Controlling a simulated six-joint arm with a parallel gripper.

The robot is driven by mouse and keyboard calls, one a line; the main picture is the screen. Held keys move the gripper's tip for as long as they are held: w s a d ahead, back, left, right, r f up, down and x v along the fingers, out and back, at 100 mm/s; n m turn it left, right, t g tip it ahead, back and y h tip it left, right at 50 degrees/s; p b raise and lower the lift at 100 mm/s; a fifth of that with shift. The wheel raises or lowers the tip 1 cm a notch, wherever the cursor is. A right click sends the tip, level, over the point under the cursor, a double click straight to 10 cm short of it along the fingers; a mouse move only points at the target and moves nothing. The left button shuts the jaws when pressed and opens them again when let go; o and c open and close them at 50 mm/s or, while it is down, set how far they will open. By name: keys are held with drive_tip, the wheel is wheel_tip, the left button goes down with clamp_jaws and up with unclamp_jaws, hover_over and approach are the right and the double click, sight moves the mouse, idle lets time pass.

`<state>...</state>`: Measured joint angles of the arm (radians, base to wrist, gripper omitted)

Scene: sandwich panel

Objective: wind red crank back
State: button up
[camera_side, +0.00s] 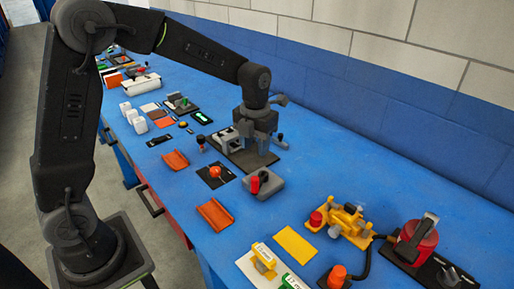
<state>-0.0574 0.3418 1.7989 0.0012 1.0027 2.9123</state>
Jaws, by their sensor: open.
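My gripper (258,146) points down over a dark plate (240,158) that carries grey fixtures, near the middle of the blue bench. It is open; the fixtures and the small scale hide what lies between its fingers. Just in front of it is a grey box (273,190) with a red part (256,184) on it. To the left of that, an orange-red knob (215,171) sits on a black plate (222,181). I cannot tell which red part is the crank.
The blue bench (350,160) runs along a wall. At front right stand a yellow machine (345,222) and a red can-shaped device (420,240) with a dark handle. Two orange-brown trays (215,213) lie near the front edge. Bare bench lies right of my gripper.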

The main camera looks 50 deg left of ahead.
drive_tip(key=shift+w+d+n, duration=0.4)
drive_tip(key=shift+w+n, duration=0.15)
drive_tip(key=shift+n, duration=0.55)
drive_tip(key=c, duration=0.3)
drive_tip(key=w+n, duration=0.1)
drive_tip(key=n, duration=0.1)
drive_tip(key=d+n+g, duration=0.1)
drive_tip(key=n, duration=0.1)
drive_tip(key=w+d+n, duration=0.1)
drive_tip(key=n, duration=0.1)
drive_tip(key=shift+w+y, duration=0.3)
drive_tip(key=shift+y, duration=0.1)
clamp_jaws()
drive_tip(key=w+d+n+g+y, duration=0.1)
drive_tip(key=w+d+n, duration=0.2)
drive_tip(key=n, duration=0.6)
drive_tip(key=n+g+y, duration=0.1)
drive_tip(key=n, duration=0.6)
hover_over(259, 187)
drive_tip(key=w+d, duration=0.1)
drive_tip(key=w, duration=0.1)
drive_tip(key=shift+s+d+f, duration=0.1)
drive_tip(key=shift+f, duration=2.3)
drive_tip(key=shift+s+d+f, duration=0.1)
drive_tip(key=shift+f, duration=2.3)
